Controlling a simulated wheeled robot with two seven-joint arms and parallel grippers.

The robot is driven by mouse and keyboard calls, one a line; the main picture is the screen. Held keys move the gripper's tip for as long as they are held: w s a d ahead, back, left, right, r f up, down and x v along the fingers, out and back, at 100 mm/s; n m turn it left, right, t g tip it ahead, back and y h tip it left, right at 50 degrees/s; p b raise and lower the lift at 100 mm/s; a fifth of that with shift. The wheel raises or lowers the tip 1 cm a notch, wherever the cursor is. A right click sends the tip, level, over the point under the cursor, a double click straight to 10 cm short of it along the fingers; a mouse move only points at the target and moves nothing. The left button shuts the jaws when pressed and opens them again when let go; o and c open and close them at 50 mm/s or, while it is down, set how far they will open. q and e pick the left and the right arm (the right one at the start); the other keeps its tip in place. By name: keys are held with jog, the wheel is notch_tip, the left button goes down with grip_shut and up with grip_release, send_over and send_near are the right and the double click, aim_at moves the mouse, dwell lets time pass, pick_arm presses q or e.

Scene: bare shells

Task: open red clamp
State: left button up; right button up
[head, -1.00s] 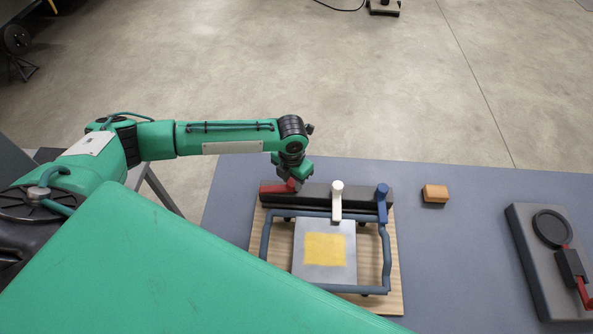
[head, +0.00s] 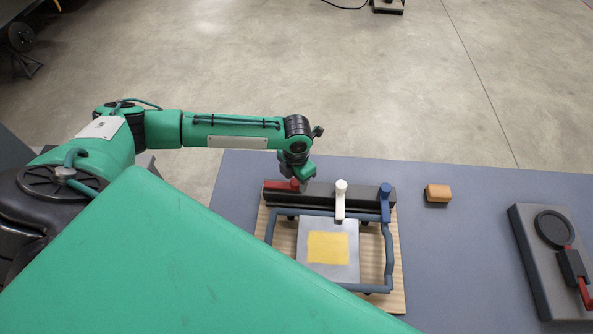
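The red clamp (head: 279,184) is a short red lever at the left end of a dark bar (head: 318,192) on a wooden board (head: 400,262). It lies flat along the bar. My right gripper is out of view.
A blue frame (head: 388,255) surrounds a metal plate with a yellow patch (head: 328,247) in front of the bar. An orange block (head: 438,193) lies to the right on the grey table (head: 460,270). A grey fixture with a black ring (head: 553,229) and red handle stands at the far right.

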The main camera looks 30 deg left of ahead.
pick_arm(q)
jog(key=shift+o, duration=0.5)
jog(key=shift+r, duration=0.25)
notch_tip(320, 180, up, 13)
jog(key=b, duration=0.4)
jog(key=shift+r, duration=0.15)
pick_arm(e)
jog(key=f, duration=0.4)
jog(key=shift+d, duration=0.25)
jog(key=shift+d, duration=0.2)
